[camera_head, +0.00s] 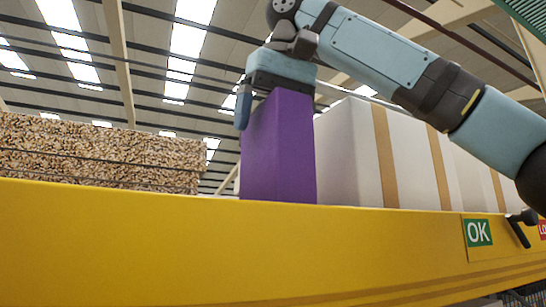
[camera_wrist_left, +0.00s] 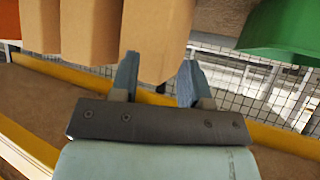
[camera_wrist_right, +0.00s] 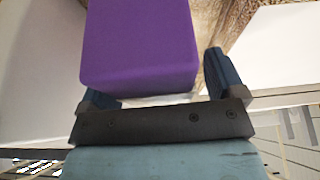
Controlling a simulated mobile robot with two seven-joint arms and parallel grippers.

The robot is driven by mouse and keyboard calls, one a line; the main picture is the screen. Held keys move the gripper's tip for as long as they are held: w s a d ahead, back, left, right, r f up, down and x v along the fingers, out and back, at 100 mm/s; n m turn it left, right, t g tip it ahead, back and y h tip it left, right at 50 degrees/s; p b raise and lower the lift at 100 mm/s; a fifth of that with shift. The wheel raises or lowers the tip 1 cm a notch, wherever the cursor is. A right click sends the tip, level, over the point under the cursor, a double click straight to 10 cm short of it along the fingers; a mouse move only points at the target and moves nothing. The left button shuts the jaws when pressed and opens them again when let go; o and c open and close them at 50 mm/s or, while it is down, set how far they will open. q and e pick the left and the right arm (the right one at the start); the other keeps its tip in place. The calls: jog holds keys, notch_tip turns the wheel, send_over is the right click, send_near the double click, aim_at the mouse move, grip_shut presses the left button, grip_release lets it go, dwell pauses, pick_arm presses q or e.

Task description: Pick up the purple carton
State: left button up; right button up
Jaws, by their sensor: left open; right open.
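The purple carton (camera_head: 279,150) stands upright behind the yellow beam in the head view, its lower end hidden. My right gripper (camera_head: 266,92) is at its top, coming in from above, with one finger down the carton's left side. In the right wrist view the carton (camera_wrist_right: 140,45) reaches between the open fingers of the right gripper (camera_wrist_right: 155,80); a gap shows beside the right finger, and the left finger is partly hidden. My left gripper (camera_wrist_left: 157,72) is open in the left wrist view, with nothing held; it is out of the head view.
White cartons with tan bands (camera_head: 350,150) stand close on the purple carton's right. A stack of chipboard (camera_head: 90,150) is at the left. The yellow beam (camera_head: 200,240) runs across the front. The left wrist view shows tan boxes (camera_wrist_left: 90,30) and a green object (camera_wrist_left: 285,30).

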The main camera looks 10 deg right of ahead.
jog(key=shift+w+d+f, duration=0.1)
jog(key=shift+w+f, duration=0.1)
jog(key=shift+f, duration=0.1)
jog(key=shift+s, duration=0.1)
jog(key=c, duration=1.3)
jog(key=shift+c, duration=1)
jog(key=shift+r, duration=0.1)
